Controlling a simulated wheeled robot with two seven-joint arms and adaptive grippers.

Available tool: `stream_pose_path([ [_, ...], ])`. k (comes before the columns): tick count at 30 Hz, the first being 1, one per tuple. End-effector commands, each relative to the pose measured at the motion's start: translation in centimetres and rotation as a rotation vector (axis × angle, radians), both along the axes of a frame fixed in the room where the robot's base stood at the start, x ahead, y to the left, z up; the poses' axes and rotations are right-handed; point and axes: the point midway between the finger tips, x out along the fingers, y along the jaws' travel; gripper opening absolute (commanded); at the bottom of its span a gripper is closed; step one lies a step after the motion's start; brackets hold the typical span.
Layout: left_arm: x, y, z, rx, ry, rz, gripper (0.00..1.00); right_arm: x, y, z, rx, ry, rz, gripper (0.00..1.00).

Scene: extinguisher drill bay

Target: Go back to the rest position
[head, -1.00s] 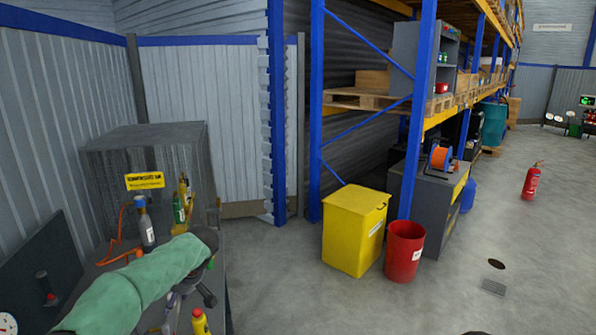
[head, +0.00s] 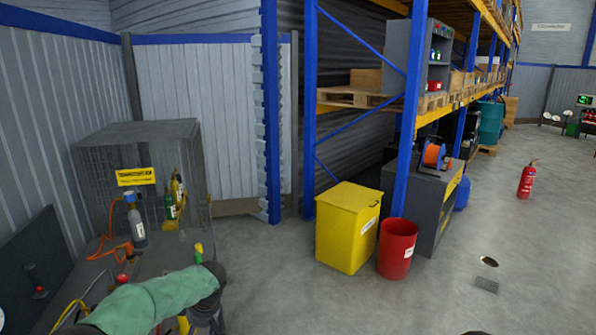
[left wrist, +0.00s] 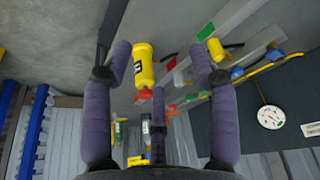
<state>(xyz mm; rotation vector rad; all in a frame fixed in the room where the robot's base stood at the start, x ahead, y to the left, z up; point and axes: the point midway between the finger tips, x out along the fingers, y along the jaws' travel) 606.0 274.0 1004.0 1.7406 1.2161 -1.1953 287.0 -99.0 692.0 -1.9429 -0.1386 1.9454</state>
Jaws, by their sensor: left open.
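My left arm in a green sleeve comes in at the lower left of the head view. Its gripper (head: 205,318) points down over the front of the grey bench and is partly cut off by the bottom edge. Part of a yellow object (head: 184,324) shows beside the gripper in the head view. My right gripper is not in view.
A wire cage (head: 135,150) and several bottles, one grey with a blue cap (head: 137,222), stand on the bench. A yellow bin (head: 345,230) and red bucket (head: 397,248) stand by the blue rack. A red extinguisher (head: 526,180) stands on open floor at right.

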Motion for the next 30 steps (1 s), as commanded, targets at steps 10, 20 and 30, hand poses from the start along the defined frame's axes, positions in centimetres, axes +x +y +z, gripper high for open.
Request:
stream_pose_path([
  [10,-6.5,-8.3,-18.3,-0.278,0.162,-0.458,0.59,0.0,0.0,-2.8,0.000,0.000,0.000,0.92],
  [20,-19.6,-16.1,-33.2,-0.539,0.136,-0.841,0.59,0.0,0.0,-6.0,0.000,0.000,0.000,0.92],
  [30,-30.7,-17.7,-39.2,-0.524,0.084,-1.047,0.59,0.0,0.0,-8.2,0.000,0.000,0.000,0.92],
])
